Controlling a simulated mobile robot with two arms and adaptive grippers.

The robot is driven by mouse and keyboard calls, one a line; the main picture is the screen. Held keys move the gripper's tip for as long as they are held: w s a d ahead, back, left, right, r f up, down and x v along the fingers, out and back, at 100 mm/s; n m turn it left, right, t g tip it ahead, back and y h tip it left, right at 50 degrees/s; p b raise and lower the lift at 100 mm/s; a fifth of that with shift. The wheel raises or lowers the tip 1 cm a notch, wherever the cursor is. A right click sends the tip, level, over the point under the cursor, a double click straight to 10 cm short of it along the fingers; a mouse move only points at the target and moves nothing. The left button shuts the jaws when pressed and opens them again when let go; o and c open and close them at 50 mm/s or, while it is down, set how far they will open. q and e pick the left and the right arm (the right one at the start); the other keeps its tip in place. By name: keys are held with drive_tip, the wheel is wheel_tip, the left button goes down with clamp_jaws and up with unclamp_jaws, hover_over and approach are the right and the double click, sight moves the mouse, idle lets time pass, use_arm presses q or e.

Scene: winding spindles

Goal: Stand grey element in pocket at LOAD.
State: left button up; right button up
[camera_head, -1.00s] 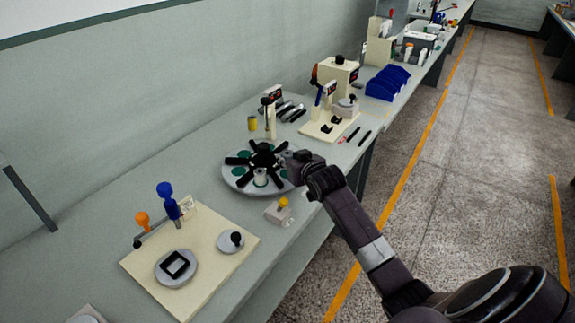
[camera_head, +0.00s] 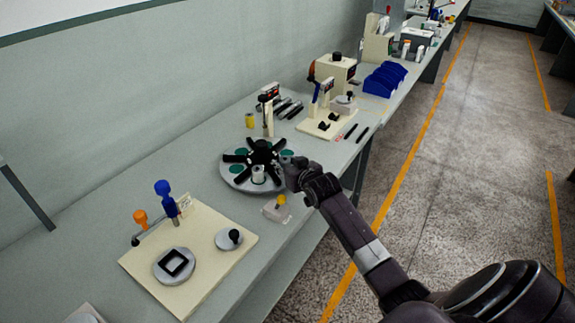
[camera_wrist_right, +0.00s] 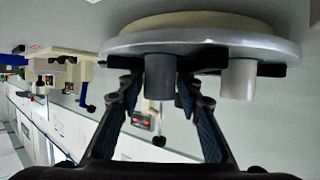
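The round indexing plate (camera_head: 231,180) with a black star-shaped spider (camera_head: 262,152) and green pockets stands on the bench. In the right wrist view, the plate's rim (camera_wrist_right: 200,47) is at the top and the picture looks upside down. A darker grey element (camera_wrist_right: 160,76) stands upright at the plate, and a lighter cylinder (camera_wrist_right: 238,79) stands beside it. The lighter one also shows at the plate's front in the head view (camera_head: 258,174). My right gripper (camera_wrist_right: 161,88) is open, its fingertips on either side of the darker element. In the head view, my right gripper (camera_head: 280,172) hides that element. My left gripper is out of view.
A small box with a yellow button (camera_head: 279,206) sits just in front of the plate. A machine and blue bins (camera_head: 384,80) stand farther back. Bare bench lies left of the plate.

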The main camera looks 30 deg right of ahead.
drive_tip(key=v, duration=1.2)
drive_tip(key=shift+b, duration=0.4)
drive_tip(key=shift+r, duration=0.1)
